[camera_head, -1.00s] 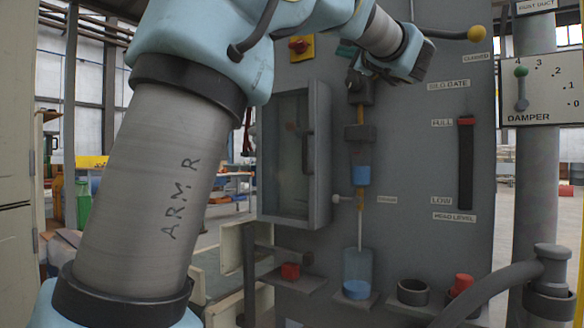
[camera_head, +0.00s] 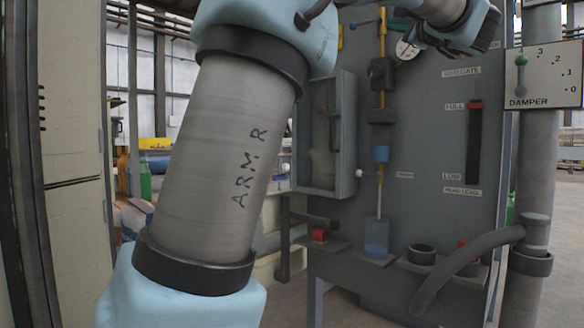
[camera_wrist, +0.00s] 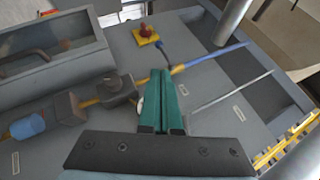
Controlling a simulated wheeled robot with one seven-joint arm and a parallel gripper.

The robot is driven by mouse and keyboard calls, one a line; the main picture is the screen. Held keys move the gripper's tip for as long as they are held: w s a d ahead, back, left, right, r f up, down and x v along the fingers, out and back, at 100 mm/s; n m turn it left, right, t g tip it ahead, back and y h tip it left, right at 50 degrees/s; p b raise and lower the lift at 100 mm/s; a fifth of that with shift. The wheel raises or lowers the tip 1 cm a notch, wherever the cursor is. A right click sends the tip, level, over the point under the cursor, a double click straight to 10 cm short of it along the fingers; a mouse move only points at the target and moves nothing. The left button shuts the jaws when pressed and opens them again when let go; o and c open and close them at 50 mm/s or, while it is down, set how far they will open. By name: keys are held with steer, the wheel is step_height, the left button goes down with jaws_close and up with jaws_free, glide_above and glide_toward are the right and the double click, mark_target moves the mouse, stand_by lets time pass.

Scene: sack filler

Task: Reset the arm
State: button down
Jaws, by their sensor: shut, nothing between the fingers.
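My arm fills the left and top of the head view, its grey link marked "ARM R". My gripper (camera_wrist: 166,78) has two teal fingers, pressed together with nothing between them. In the wrist view they stand in front of the grey panel, close to the blue and yellow rod (camera_wrist: 210,60). Whether they touch it I cannot tell. In the head view the wrist end is at the top right, in front of the panel (camera_head: 425,120), and the fingertips are hard to make out there.
A glass-fronted box (camera_head: 328,140) juts from the panel at left. A damper plate (camera_head: 545,75) and grey hose (camera_head: 460,262) are at right.

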steer(key=w+a+f+g, duration=0.3)
steer(key=w+a+f, duration=0.1)
steer(key=f, duration=0.4)
steer(key=w+a+f+g, duration=0.2)
steer(key=w+a+f, duration=0.15)
steer(key=f, duration=0.55)
steer(key=s+a+f+n+g, duration=0.15)
steer(key=a+f+g, duration=0.35)
steer(key=f, duration=0.5)
steer(key=a+f+n+g, duration=0.2)
steer(key=a+f+n, duration=0.1)
steer(key=a+f, duration=0.55)
steer(key=s+a+f+n+g+h, duration=0.2)
steer(key=s+a+f+n+g, duration=0.15)
steer(key=s+f, duration=0.5)
steer(key=s+a+f+n+g+h, duration=0.1)
steer(key=s+a+f+n+g, duration=0.15)
steer(key=s+f+n, duration=0.4)
steer(key=s+a+f+n+g+h, duration=0.2)
steer(key=s+a+f+n, duration=0.15)
steer(key=s+f, duration=0.6)
step_height(320, 180, up, 28)
steer(key=w+p, duration=0.2)
steer(key=p, duration=2.7)
steer(key=shift+p, duration=0.3)
steer(key=shift+a+f, duration=0.1)
steer(key=shift+f, duration=0.05)
